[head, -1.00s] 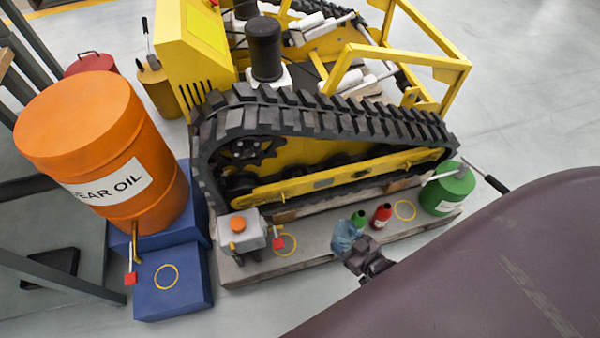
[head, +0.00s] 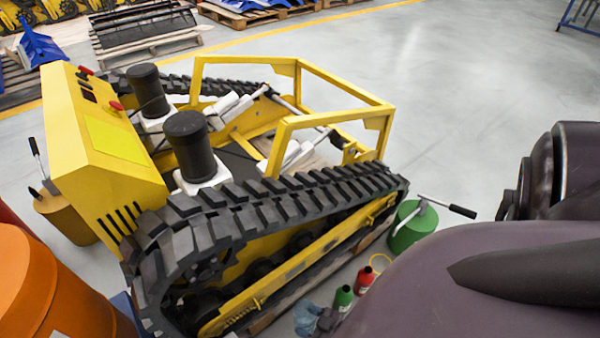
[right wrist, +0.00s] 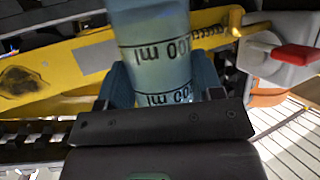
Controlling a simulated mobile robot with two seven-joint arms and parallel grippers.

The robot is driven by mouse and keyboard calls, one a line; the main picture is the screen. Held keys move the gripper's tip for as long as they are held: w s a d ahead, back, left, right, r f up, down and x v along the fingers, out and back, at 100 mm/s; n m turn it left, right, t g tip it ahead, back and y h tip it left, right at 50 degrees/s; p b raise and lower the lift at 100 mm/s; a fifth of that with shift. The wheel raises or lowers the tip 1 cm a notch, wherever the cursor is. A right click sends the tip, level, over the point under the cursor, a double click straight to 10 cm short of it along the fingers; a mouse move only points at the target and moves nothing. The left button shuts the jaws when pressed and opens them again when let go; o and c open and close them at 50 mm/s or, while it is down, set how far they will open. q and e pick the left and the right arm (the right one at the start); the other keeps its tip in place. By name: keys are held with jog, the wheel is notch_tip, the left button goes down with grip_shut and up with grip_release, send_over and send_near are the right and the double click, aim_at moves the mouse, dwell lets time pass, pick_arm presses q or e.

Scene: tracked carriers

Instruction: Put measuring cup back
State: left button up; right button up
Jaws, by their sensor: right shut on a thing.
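The measuring cup is a translucent blue-grey vessel with black ml markings. In the right wrist view the cup (right wrist: 155,45) stands between my two blue-grey fingers, and my right gripper (right wrist: 160,82) is shut on it. In the head view the cup (head: 306,318) is at the bottom edge, left of the green bottle (head: 344,297) and red bottle (head: 364,280). My right gripper (head: 326,320) is mostly cut off there. Whether the cup touches anything below is hidden. A yellow ring (head: 388,260) shows partly behind my purple arm. My left gripper is out of view.
The yellow tracked carrier (head: 100,160) with its black track (head: 270,205) fills the middle. A green can with a lever (head: 410,228) stands at its right end. An orange drum (head: 40,290) is at lower left. The right wrist view shows a red handle (right wrist: 297,54) on a grey part. Open floor lies right.

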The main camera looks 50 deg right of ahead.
aim_at(305, 320)
jog(key=f+b, duration=0.1)
jog(key=f, duration=0.1)
jog(key=f+b, duration=0.1)
jog(key=f, duration=0.1)
jog(key=f+b, duration=0.1)
jog(key=f, duration=0.2)
jog(key=shift+s, duration=0.25)
jog(key=shift+w+f+b, duration=0.25)
jog(key=shift+f+b, duration=0.25)
jog(key=shift+f, duration=0.1)
notch_tip(305, 320, down, 3)
jog(key=shift+s+r+b, duration=0.1)
jog(key=shift+s+b, duration=0.05)
jog(key=shift+b, duration=0.85)
jog(key=shift+f, duration=0.3)
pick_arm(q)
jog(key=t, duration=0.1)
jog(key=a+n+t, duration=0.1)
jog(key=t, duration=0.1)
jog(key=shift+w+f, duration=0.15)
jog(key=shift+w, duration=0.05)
pick_arm(e)
jog(key=shift+w, duration=0.25)
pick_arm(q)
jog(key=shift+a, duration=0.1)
pick_arm(e)
jog(key=o, duration=1.2)
jog(key=shift+f, duration=0.1)
